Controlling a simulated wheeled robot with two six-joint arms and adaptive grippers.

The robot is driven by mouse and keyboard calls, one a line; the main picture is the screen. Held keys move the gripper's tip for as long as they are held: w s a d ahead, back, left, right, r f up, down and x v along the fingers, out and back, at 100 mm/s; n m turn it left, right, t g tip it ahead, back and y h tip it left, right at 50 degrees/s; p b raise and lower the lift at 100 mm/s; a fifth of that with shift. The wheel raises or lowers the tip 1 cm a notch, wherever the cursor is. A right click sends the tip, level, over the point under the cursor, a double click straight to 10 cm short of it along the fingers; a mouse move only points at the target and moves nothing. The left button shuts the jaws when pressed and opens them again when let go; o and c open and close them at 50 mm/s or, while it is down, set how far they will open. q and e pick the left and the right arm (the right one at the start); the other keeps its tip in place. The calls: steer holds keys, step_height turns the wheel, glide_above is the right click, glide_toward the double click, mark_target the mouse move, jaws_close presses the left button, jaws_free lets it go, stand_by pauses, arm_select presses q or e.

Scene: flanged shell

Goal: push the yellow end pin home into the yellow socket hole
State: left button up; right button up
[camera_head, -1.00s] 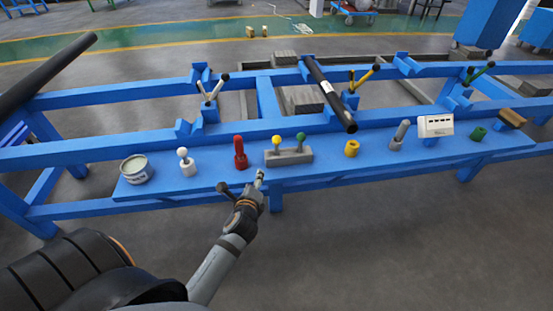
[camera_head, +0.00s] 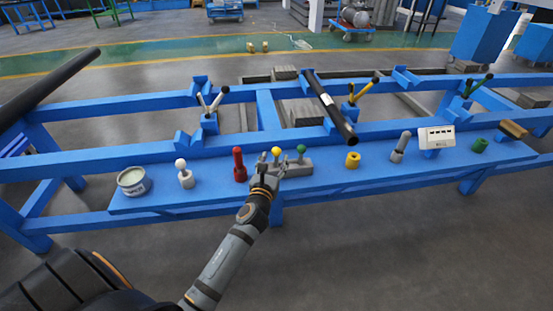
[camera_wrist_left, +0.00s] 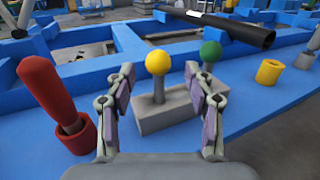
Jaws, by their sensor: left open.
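The yellow end pin, with a round yellow head (camera_wrist_left: 158,62) on a grey stem, stands upright in a grey block (camera_wrist_left: 168,116). In the head view its yellow head (camera_head: 276,151) shows just beyond my left gripper (camera_head: 270,163). The left wrist view shows that gripper (camera_wrist_left: 164,95) open, its two fingers on either side of the pin stem, which is a little farther off; I cannot tell whether they touch. The yellow socket (camera_head: 353,160), a short ring with a hole on top, stands on the blue shelf to the right; it also shows in the wrist view (camera_wrist_left: 269,72). My right gripper is not in view.
A green-headed pin (camera_head: 301,149) stands in the same block, close to the right finger. A red handle in a red socket (camera_head: 239,164) is to the left. A white pin (camera_head: 184,173), a tin (camera_head: 133,181), a grey piece (camera_head: 400,146) and a green socket (camera_head: 480,145) share the blue shelf (camera_head: 325,183).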

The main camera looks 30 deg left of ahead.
mark_target(275, 154)
arm_select(q)
steer(key=shift+w, duration=0.3)
steer(key=b+x, duration=0.1)
steer(key=x, duration=0.3)
steer(key=shift+a, duration=0.15)
steer(key=shift+w, duration=0.25)
jaws_close()
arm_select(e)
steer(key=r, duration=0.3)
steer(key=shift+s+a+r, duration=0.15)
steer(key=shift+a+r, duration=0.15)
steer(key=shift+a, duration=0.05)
